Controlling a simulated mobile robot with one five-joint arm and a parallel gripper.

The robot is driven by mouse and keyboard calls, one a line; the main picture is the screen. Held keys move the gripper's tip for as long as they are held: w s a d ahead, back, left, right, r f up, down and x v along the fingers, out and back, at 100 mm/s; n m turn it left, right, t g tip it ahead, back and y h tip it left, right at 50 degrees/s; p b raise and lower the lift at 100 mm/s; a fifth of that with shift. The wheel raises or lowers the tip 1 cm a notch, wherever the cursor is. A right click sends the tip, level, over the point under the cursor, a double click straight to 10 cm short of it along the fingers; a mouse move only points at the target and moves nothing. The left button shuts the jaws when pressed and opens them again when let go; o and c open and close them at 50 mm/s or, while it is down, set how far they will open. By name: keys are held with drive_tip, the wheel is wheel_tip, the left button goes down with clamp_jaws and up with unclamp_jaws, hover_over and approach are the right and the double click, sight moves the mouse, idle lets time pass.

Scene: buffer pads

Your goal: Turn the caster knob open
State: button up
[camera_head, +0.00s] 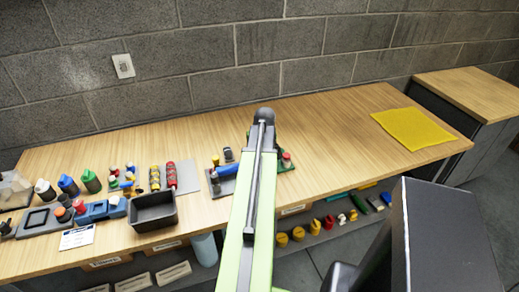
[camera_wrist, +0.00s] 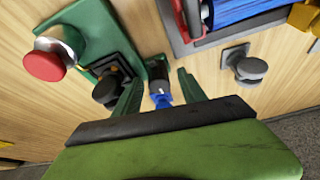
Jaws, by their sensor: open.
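In the wrist view my gripper (camera_wrist: 160,78) is open, its two green fingers spread over the bench. A small dark piece with a blue lower end (camera_wrist: 161,98) shows between the fingers; I cannot tell whether they touch it. Left of them, a red round knob (camera_wrist: 43,66) and a black round knob (camera_wrist: 107,91) sit by a green plate (camera_wrist: 92,20). Right of them, a grey round knob (camera_wrist: 251,69) stands on a small grey plate. I cannot tell which one is the caster knob. In the head view my arm hides the gripper; the red knob (camera_head: 286,156) shows right of it.
A grey board with a blue cylinder (camera_wrist: 238,11) lies at the upper right of the wrist view. In the head view, a black bin (camera_head: 153,212), bottles and coloured parts crowd the left bench. A yellow mat (camera_head: 412,136) lies right; bare wood separates it from my arm.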

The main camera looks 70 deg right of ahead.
drive_tip(key=p+v, duration=1.5)
drive_tip(key=v, duration=0.2)
drive_tip(key=shift+p, duration=0.3)
drive_tip(key=shift+d+r, duration=0.1)
drive_tip(key=shift+r, duration=0.05)
